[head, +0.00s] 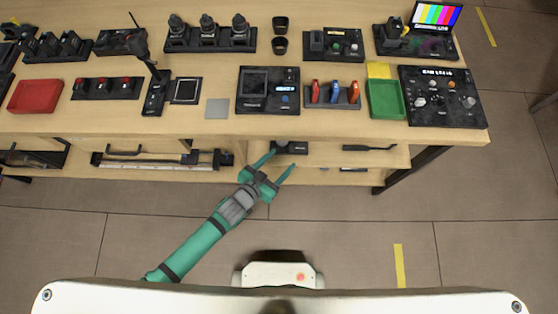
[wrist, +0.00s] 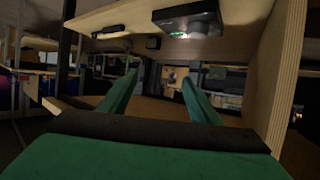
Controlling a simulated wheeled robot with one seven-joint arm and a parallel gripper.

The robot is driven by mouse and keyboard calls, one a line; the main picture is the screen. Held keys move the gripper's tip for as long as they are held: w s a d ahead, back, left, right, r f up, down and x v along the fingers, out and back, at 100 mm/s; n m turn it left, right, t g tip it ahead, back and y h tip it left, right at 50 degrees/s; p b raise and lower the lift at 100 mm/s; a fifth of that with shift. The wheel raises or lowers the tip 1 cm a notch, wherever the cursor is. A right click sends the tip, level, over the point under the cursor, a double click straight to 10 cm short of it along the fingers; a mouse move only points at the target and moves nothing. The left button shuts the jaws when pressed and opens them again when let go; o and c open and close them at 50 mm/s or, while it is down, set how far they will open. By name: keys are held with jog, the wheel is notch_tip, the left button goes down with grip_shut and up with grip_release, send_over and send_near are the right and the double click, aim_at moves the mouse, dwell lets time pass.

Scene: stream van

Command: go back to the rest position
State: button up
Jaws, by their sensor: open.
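My gripper (head: 276,168) is green and open, with nothing between its fingers. In the head view it is in front of the table's open lower shelf, below the tabletop's front edge. Its left fingertip overlaps the shelf opening in the picture; I cannot tell how deep it reaches. In the wrist view both fingers of my gripper (wrist: 160,98) point into the space around the wooden shelf, apart from each other.
The wooden table (head: 350,130) carries a red tray (head: 35,96), a green tray (head: 386,99), control panels and several devices. A black device (head: 291,147) is on the lower shelf (head: 345,158). A black table leg (head: 415,165) stands right. The floor (head: 340,235) in front is clear.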

dwell(0.5)
jog(key=s+a+r+n+t+y, duration=0.1)
jog(key=s+a+r, duration=0.1)
jog(key=s, duration=0.6)
jog(key=s+a+r+n+t+y, duration=0.1)
jog(key=s+a+r, duration=0.15)
jog(key=s, duration=0.55)
jog(key=s+d+r+n+t+y, duration=0.1)
jog(key=s+d+r+n+y, duration=0.1)
jog(key=r, duration=0.4)
jog(key=s+d+r+n+t+y, duration=0.1)
jog(key=s+d+r+n+y, duration=0.2)
jog(key=s+r, duration=0.2)
jog(key=shift+d+r+y, duration=0.2)
jog(key=shift+r+y, duration=0.1)
jog(key=shift+r, duration=0.05)
